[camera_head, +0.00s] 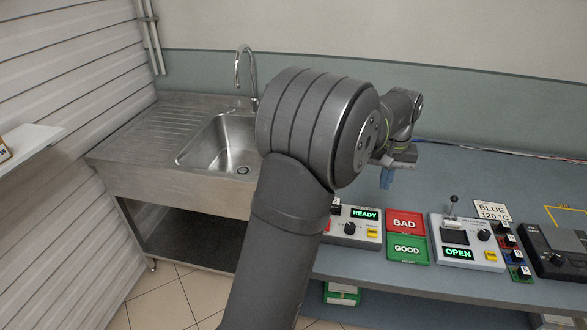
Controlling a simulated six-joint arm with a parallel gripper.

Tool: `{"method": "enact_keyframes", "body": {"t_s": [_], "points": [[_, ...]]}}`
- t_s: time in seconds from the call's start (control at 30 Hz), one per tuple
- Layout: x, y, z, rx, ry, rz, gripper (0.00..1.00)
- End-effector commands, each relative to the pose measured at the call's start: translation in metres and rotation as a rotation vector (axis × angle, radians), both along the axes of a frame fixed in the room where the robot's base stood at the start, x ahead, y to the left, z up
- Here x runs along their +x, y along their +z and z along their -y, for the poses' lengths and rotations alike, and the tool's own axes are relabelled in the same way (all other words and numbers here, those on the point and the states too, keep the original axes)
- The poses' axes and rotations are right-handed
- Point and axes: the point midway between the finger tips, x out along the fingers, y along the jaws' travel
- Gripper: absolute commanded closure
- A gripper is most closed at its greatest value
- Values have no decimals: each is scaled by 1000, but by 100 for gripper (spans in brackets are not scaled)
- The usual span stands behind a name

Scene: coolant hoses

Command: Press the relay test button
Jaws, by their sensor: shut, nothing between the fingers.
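My gripper (386,181) hangs beyond my forearm at the picture's middle right, above the bench. Its blue fingertips point down and look shut, with nothing seen between them. Below it is a grey control box (349,239) with a green READY display, a black knob and a yellow button (372,233). My arm hides the left part of this box. A second box (459,237) to the right has a lever, a green OPEN display, a knob and another yellow button (491,256). The lettering is too small to tell which is the relay test button.
A red BAD tray (406,217) and a green GOOD tray (404,258) lie between the boxes. A steel sink (222,150) stands at left. The back of the bench is mostly clear.

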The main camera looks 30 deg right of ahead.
Motion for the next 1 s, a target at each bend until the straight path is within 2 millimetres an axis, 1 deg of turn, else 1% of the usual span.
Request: {"method": "enact_keyframes", "body": {"t_s": [0.17, 0.27, 0.4, 0.6, 0.8, 1.0], "points": [[0, -5, -1, 8, 3, 28, 100], [1, -16, -4, 27, 8, 95, 100], [3, -35, -9, 47, 4, 251, 100], [2, -57, -10, 24, -47, 477, 100], [-3, -67, -5, -25, -114, 607, 100], [-7, -70, -2, -49, -143, 648, 100]]}}
